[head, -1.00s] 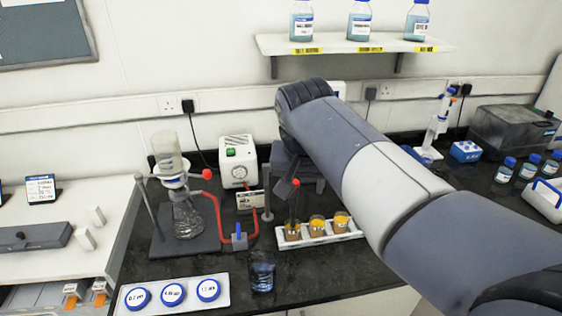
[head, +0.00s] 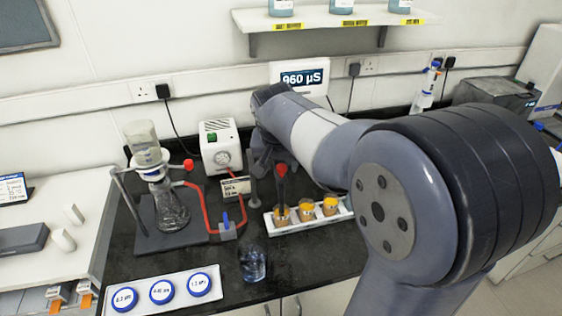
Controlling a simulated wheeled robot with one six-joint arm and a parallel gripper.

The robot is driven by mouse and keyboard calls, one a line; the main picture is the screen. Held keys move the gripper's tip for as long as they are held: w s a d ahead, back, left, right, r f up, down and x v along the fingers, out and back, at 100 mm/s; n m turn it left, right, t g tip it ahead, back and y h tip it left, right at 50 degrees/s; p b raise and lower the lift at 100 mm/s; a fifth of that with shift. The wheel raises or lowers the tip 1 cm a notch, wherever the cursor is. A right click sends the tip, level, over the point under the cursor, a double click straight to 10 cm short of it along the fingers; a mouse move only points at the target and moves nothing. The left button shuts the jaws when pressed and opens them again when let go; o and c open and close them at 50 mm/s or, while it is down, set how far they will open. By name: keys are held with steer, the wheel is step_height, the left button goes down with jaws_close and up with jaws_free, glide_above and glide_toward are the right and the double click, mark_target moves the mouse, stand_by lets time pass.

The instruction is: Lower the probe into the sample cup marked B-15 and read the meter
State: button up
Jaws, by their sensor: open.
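The dark probe with a red top (head: 281,185) stands upright in the leftmost sample cup (head: 281,213). Beside it are a middle cup (head: 307,209) and a right cup (head: 330,206), all amber with yellow tops, in a white rack (head: 293,224). I cannot read any cup marking, so which is B-15 is unclear. The meter (head: 298,78) behind my arm reads "960 µS". My gripper (head: 262,163) is open, behind and left of the probe and apart from it; my arm partly hides its fingers.
A filter flask setup (head: 168,205) with red tubing stands left, in front of a white pump box (head: 221,147). A small stand (head: 253,191) is left of the rack.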

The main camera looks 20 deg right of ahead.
steer(key=shift+w+f, duration=0.1)
steer(key=shift+f, duration=0.15)
steer(key=shift+c, duration=0.6)
jaws_close()
